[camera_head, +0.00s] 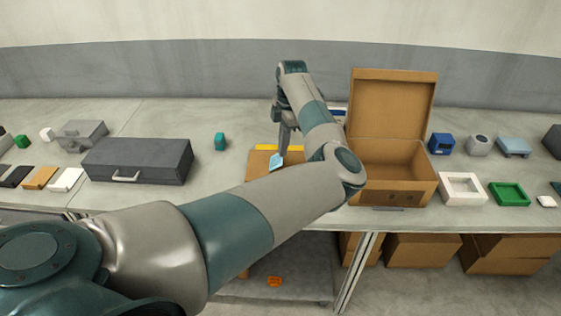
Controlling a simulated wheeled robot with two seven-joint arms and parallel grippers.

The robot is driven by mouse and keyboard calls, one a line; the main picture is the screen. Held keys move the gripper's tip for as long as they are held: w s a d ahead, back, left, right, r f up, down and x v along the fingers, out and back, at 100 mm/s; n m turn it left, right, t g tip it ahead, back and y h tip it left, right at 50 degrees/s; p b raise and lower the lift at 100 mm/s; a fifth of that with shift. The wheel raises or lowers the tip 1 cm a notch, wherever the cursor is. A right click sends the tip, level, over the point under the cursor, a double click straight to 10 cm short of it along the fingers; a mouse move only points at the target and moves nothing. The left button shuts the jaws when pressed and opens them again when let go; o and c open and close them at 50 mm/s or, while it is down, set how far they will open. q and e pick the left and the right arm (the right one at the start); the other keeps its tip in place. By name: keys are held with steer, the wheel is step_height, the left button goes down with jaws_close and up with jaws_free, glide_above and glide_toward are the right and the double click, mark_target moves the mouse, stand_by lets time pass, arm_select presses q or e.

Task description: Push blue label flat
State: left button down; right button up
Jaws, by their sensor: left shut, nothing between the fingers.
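A light blue label (277,161) lies on a flat brown cardboard piece (259,174) in the middle of the table. I cannot tell whether the label is fully flat. My left arm reaches across from the lower left. My left gripper (281,151) is shut and empty, pointing down at the label's upper edge. Whether the fingertips touch the label is too small to tell. My forearm covers part of the cardboard. My right gripper is not in view.
An open cardboard box (393,185) stands just right of my arm. A dark grey case (137,161) lies to the left, and a small teal object (220,141) stands between. A white frame (463,189) and a green tray (509,194) sit at the right.

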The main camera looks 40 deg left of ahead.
arm_select(q)
steer(key=shift+f, duration=0.45)
steer(key=shift+s+f+b, duration=0.1)
steer(key=shift+f+b, duration=1)
steer(key=shift+f, duration=0.3)
steer(key=shift+r, duration=0.1)
steer(key=shift+w+d+r+b, duration=0.2)
steer(key=shift+w+d+b, duration=0.1)
steer(key=shift+w, duration=0.2)
steer(key=shift+w+d+r+b, duration=0.2)
steer(key=shift+w+d, duration=0.1)
steer(key=shift+w, duration=0.2)
steer(key=shift+w+d+r, duration=0.1)
steer(key=shift+w+d, duration=0.15)
steer(key=shift+w, duration=0.05)
steer(key=shift+r, duration=0.1)
